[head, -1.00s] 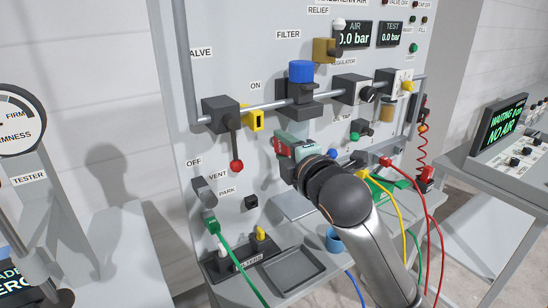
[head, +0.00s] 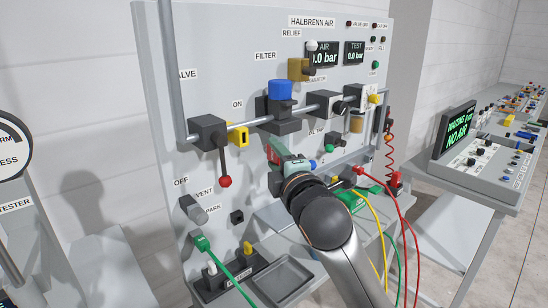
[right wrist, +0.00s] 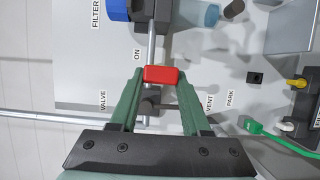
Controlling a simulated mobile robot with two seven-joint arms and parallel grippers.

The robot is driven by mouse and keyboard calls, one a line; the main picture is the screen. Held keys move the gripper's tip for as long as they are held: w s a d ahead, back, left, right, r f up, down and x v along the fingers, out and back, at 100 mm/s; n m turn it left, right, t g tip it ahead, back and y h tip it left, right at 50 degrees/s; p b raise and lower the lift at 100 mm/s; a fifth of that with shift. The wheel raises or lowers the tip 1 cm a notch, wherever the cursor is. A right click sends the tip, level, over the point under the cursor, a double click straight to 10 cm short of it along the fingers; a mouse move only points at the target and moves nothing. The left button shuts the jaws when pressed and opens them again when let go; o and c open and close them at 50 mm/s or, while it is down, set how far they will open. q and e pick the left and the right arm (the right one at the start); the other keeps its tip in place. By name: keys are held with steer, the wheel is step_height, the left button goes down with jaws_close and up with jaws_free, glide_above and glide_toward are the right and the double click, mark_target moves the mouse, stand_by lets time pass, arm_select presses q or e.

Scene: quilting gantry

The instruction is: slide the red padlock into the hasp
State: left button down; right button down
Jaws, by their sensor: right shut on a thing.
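The red padlock (right wrist: 161,75) is gripped between the green fingertips of my right gripper (right wrist: 160,78) in the right wrist view. In the head view my right gripper (head: 280,150) is in front of the panel, right of the red-knobbed lever, with a red sliver of the padlock (head: 272,154) showing. A yellow bracket (head: 238,136) beside the ON label looks like the hasp; it is up and left of the gripper, apart from the padlock. I cannot make it out in the wrist view. My left gripper is not in view.
The black valve block (head: 208,133) has a lever with a red knob (head: 225,182) hanging down. A blue-topped filter (head: 280,100) sits on the pipe above the gripper. A grey tray (head: 280,280) and coloured hoses are below and right.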

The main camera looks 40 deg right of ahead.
steer(key=shift+r+p, duration=0.1)
steer(key=shift+p, duration=0.35)
steer(key=shift+w+a+p, duration=0.15)
steer(key=shift+w+p, duration=0.15)
steer(key=shift+w, duration=1.15)
steer(key=shift+w+a+p, duration=0.1)
steer(key=shift+w+p, duration=0.2)
steer(key=shift+w, duration=1.15)
steer(key=shift+p, duration=0.85)
steer(key=shift+w+a, duration=0.15)
steer(key=shift+w, duration=1.25)
